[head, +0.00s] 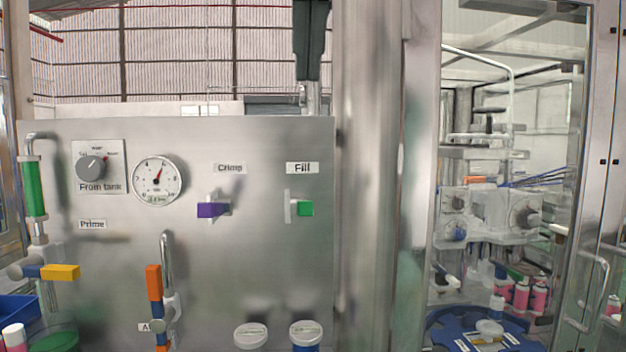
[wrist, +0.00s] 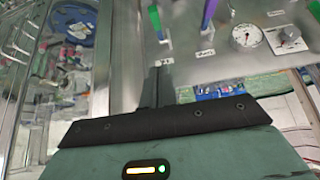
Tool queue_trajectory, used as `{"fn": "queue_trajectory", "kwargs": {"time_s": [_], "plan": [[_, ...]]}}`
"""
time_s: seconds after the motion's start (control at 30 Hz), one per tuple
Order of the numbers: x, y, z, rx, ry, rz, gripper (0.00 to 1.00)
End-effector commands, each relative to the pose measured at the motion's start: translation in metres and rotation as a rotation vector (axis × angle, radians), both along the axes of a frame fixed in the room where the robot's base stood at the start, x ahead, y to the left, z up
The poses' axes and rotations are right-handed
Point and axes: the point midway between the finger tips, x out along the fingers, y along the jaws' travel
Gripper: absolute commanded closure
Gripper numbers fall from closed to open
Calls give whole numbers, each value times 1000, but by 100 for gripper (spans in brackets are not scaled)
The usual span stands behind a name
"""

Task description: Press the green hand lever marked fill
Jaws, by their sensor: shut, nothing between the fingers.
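The green fill lever (head: 306,209) sticks out of the steel panel below the "Fill" label (head: 302,168). In the wrist view, the green lever (wrist: 155,21) shows near the top, beyond my fingertips. My gripper (head: 311,104) hangs down from above, at about the panel's top edge, above the label and well apart from the lever. It is shut and empty. In the wrist view, my closed fingers (wrist: 154,74) appear as a narrow dark strip pointing towards the Fill label (wrist: 165,62).
A purple crimp lever (head: 212,210) sits left of the green one. A gauge (head: 157,181) and a tank knob (head: 91,168) are further left, with an orange handle (head: 154,283) below. A steel post (head: 372,180) stands right of the panel. Two white-topped parts (head: 251,335) are below.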

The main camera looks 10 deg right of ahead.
Motion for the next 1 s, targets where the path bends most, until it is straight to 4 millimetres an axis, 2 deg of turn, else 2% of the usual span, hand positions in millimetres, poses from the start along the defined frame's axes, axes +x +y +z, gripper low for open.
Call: {"fn": "queue_trajectory", "kwargs": {"time_s": [0.23, 0.37, 0.83, 1.0], "plan": [[1, 0, -1, -1, 0, 2, 100], [6, 0, -9, -4, 1, 2, 100], [55, -2, -84, -5, 4, 3, 100], [49, -1, -106, -4, 3, 6, 100]]}}
